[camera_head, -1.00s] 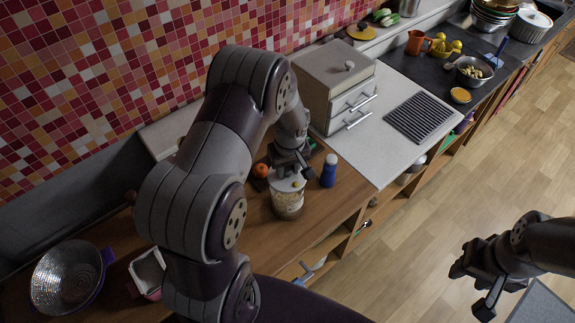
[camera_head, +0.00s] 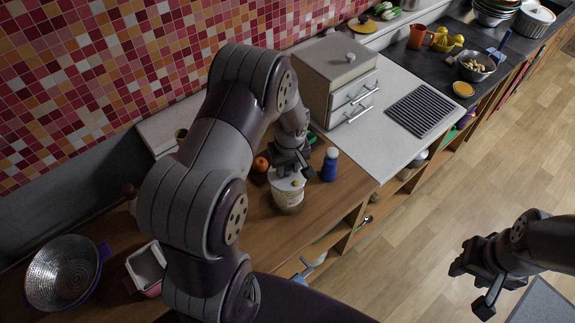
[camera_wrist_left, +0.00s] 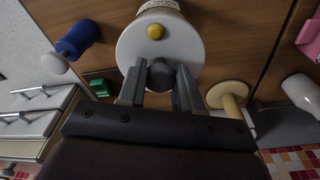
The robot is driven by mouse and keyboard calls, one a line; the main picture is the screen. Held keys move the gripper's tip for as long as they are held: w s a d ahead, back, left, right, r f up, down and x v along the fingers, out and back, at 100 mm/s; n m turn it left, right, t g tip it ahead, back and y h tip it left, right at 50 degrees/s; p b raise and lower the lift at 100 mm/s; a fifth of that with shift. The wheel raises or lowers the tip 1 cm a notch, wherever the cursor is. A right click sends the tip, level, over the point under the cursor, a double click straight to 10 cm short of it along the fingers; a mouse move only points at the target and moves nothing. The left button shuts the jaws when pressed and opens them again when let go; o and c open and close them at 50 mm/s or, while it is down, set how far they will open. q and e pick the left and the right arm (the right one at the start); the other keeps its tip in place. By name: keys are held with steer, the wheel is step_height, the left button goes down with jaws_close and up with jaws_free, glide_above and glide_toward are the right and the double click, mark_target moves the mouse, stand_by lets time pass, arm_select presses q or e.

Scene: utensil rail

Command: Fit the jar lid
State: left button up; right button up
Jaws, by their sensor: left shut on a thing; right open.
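The jar (camera_head: 288,201) stands on the wooden counter, with pale contents or a label showing through its side. The white lid (camera_head: 284,184) is at the jar's mouth, under my left gripper (camera_head: 291,174). In the left wrist view the lid (camera_wrist_left: 188,45) is a white disc with a yellow spot, and it hides most of the jar (camera_wrist_left: 160,5). My left gripper (camera_wrist_left: 160,88) is shut on the lid's dark round knob (camera_wrist_left: 160,74). I cannot tell whether the lid is fully seated. My right gripper (camera_head: 478,281) is open and empty, above the floor at the right.
A blue bottle (camera_head: 329,166) with a white cap stands close to the jar's right. An orange fruit (camera_head: 261,163) is behind it. A drawer box (camera_head: 339,85) stands further back. A colander (camera_head: 62,274) and a pink-sided tray (camera_head: 147,267) are at the left. The counter's front is clear.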

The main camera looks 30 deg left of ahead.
arm_select(q)
steer(key=shift+f+b, duration=0.75)
steer(key=shift+f, duration=0.25)
steer(key=o, duration=1.1)
steer(key=shift+r, duration=0.1)
steer(key=shift+o, duration=0.2)
step_height(320, 180, up, 13)
steer(key=s+d+b, duration=0.1)
steer(key=b, duration=0.1)
steer(key=shift+f+b, duration=0.2)
steer(key=shift+b, duration=0.2)
